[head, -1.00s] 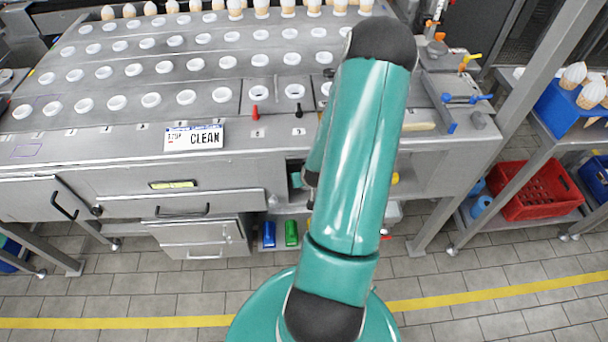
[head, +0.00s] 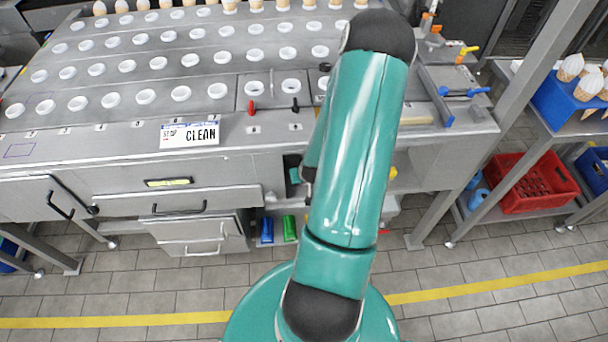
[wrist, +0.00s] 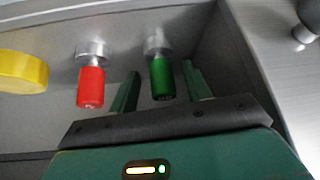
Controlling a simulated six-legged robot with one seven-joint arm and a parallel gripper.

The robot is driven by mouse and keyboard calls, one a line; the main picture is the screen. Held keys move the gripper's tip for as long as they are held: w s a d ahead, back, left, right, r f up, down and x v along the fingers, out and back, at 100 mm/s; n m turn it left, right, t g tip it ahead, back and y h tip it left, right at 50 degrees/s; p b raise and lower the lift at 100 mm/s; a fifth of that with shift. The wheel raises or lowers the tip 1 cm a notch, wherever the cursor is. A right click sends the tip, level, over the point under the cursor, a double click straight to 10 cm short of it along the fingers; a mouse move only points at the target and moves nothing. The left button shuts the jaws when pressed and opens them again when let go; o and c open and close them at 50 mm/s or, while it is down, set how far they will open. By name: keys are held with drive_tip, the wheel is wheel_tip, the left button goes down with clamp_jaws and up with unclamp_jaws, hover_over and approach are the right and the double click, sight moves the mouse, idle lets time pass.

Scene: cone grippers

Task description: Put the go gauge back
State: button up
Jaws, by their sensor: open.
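The gauge with a green handle (wrist: 162,80), which I take to be the go gauge, has its handle below a metal collar on a grey surface in the wrist view. My gripper (wrist: 160,72) is open, with one green finger on each side of this handle and a visible gap on both sides. A red-handled gauge (wrist: 90,86) sits at a similar collar just to the left, outside the fingers. In the head view my arm hides the gripper and both gauges.
A yellow round part (wrist: 22,71) is left of the red handle. A metal panel (wrist: 278,95) stands close on the right. In the head view, the steel machine (head: 110,185) with rows of white-rimmed holes fills the left, and a red crate (head: 530,185) sits on the right shelf.

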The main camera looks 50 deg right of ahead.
drive_tip(key=v, duration=0.7)
drive_tip(key=shift+r, duration=0.25)
drive_tip(key=shift+s+a, duration=0.1)
drive_tip(key=shift+a, duration=0.1)
